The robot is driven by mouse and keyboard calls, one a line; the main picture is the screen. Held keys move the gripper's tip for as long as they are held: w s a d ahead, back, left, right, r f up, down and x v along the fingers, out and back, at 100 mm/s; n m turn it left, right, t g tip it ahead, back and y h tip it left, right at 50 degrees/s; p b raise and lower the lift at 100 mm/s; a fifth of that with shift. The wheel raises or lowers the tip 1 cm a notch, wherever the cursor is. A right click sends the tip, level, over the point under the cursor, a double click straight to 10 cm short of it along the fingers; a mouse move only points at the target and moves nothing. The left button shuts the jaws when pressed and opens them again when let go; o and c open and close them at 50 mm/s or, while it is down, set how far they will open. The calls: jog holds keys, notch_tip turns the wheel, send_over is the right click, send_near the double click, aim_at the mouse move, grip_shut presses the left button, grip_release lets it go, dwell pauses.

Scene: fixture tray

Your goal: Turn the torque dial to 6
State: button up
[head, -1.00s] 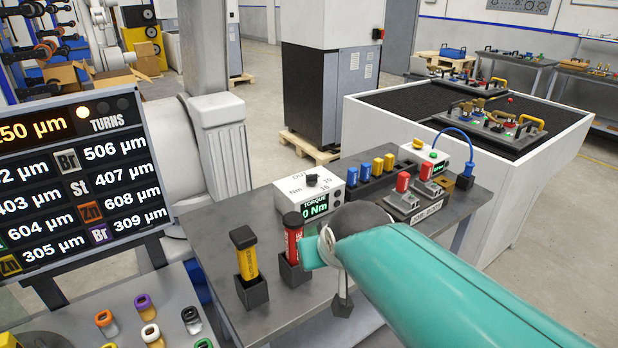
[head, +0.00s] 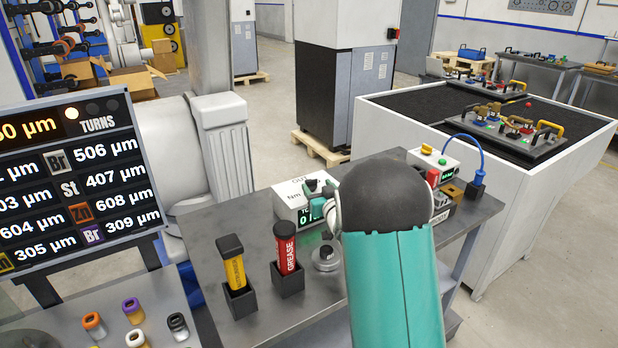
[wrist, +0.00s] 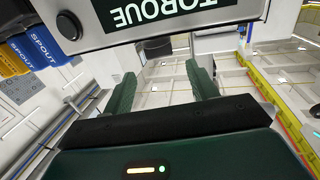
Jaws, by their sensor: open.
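The torque box (head: 287,207) is a white box on the grey bench, with a dark dial (head: 311,185) on top and a green-lit display on its front, partly covered by my gripper. My gripper (head: 324,198) is at the right part of the box, close to the dial; I cannot tell whether it touches it. In the wrist view the two green fingers (wrist: 163,88) are apart with nothing clearly held between them. The box front (wrist: 210,20) fills the top of that view, its TORQUE label upside down. The dial's pointer setting is unreadable.
A yellow tube (head: 234,268) and a red GREASE tube (head: 286,250) stand in black holders in front of the box. A round grey part (head: 325,258) is beside them. My arm hides the bench's middle.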

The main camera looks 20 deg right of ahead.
aim_at(312, 181)
jog(key=shift+w+f, duration=0.35)
jog(key=shift+f, duration=0.15)
jog(key=w, duration=0.7)
jog(key=shift+w, duration=0.15)
jog(key=c, duration=1)
